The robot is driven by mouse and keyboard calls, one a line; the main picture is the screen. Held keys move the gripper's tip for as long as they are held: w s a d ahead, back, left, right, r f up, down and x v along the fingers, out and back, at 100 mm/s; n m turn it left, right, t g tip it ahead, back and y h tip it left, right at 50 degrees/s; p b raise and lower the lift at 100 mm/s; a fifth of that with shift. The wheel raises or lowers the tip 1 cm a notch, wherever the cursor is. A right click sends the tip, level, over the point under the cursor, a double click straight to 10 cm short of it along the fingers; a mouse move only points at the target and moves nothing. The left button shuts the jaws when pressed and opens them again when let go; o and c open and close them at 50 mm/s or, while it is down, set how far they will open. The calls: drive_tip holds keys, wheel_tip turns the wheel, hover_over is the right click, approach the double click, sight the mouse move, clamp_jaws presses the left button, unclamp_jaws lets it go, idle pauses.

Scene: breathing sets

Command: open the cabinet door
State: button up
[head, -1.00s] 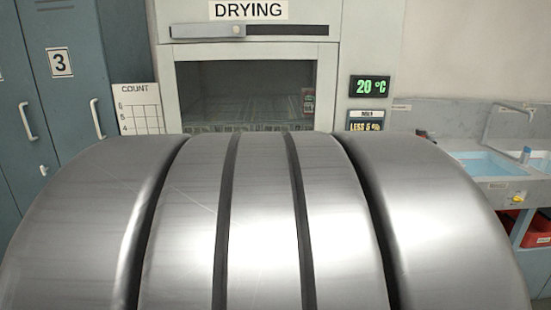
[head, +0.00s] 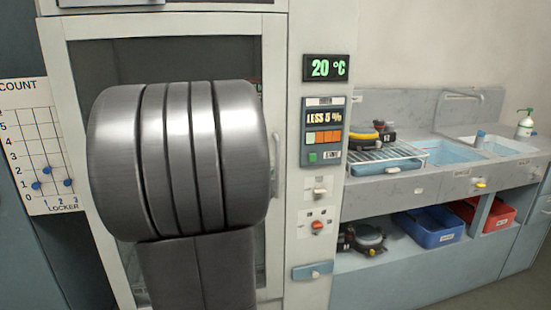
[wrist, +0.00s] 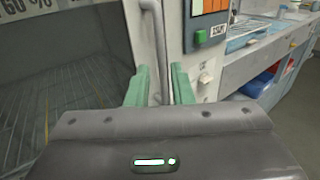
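The drying cabinet (head: 322,190) stands ahead in the head view, and its framed glass door (head: 75,120) looks shut. My grey arm hides much of the door. The door's upright bar handle (head: 276,165) runs along its right side, and it also shows in the wrist view (wrist: 159,40). My gripper (wrist: 159,82) has two green fingers spread apart, with nothing held. The handle's lower end appears between the fingers in the picture; I cannot tell whether it lies within their reach. The head view hides my gripper behind the arm.
A sink counter (head: 410,185) stands further right, with blue (head: 430,228) and red (head: 500,215) bins below. A count chart (head: 38,140) hangs at the left.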

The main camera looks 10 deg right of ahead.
sight(277, 158)
drive_tip(key=p+x, duration=0.1)
drive_tip(key=x, duration=1.1)
drive_tip(key=shift+w+d+p, duration=0.15)
drive_tip(key=shift+w+p, duration=0.1)
drive_tip(key=shift+p, duration=0.15)
clamp_jaws()
